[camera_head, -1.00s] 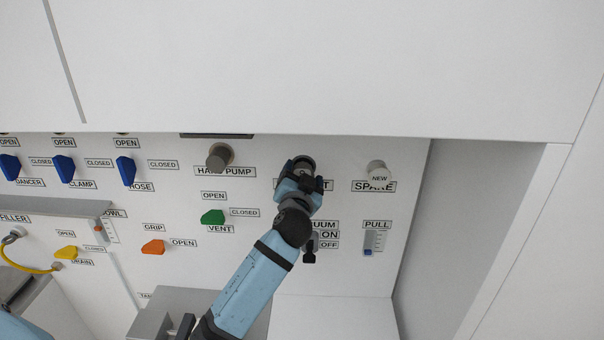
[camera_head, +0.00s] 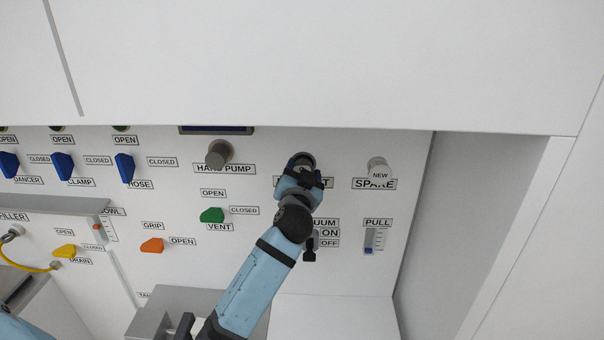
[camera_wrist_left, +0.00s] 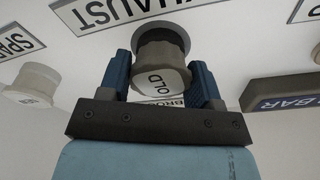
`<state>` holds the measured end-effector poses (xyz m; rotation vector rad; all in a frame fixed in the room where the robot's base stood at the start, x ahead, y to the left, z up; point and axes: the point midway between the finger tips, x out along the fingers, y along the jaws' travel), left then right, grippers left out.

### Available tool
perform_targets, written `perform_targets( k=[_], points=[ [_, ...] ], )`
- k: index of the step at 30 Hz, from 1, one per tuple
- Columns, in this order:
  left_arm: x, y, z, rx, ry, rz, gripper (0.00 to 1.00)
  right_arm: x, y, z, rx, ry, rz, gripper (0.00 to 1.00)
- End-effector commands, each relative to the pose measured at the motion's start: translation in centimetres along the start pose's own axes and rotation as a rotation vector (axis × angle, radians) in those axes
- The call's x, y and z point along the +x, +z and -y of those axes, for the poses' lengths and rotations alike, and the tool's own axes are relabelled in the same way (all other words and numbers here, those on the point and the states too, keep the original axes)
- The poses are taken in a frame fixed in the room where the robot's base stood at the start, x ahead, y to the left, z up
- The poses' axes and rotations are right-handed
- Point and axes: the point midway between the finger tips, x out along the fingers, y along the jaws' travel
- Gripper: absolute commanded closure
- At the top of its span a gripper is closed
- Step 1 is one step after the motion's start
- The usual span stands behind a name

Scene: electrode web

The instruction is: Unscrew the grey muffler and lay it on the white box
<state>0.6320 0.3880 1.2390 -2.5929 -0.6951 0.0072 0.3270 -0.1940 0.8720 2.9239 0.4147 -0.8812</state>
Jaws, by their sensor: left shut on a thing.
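The grey muffler (camera_wrist_left: 160,65), marked OLD on its end face, sits at the round port under the EXHAUST label in the left wrist view. My left gripper (camera_head: 302,168) is shut on it, one blue finger on each side. In the head view the gripper and wrist hide most of the muffler. I cannot tell how far it is turned out of its port. A white box (camera_head: 335,318) shows its flat top below the panel, right of my forearm. My right gripper is not in view.
A pale spare muffler (camera_head: 378,168) marked NEW is at the right, by the SPARE label. The hand pump knob (camera_head: 219,153) and green vent handle (camera_head: 212,215) are left of my gripper. A vacuum switch (camera_head: 309,252) is just below. A side wall (camera_head: 455,220) bounds the right.

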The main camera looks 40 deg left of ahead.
Motion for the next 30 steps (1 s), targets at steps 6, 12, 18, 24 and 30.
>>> perform_targets(
  k=[6,12,18,24,30],
  points=[
    [0.0,0.1,-0.1,-0.052,-0.006,0.001,0.72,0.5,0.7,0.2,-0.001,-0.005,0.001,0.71],
    [0.0,0.1,-0.1,-0.096,-0.011,0.001,0.72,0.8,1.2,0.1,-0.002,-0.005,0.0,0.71],
    [0.0,0.1,-0.1,-0.14,-0.017,0.0,0.72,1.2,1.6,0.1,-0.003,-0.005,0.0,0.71],
    [0.0,0.1,-0.1,-0.186,-0.023,0.0,0.72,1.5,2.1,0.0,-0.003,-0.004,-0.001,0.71],
    [-0.1,0.1,-0.1,-0.231,-0.027,0.001,0.72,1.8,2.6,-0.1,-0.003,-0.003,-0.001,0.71]
  ],
)
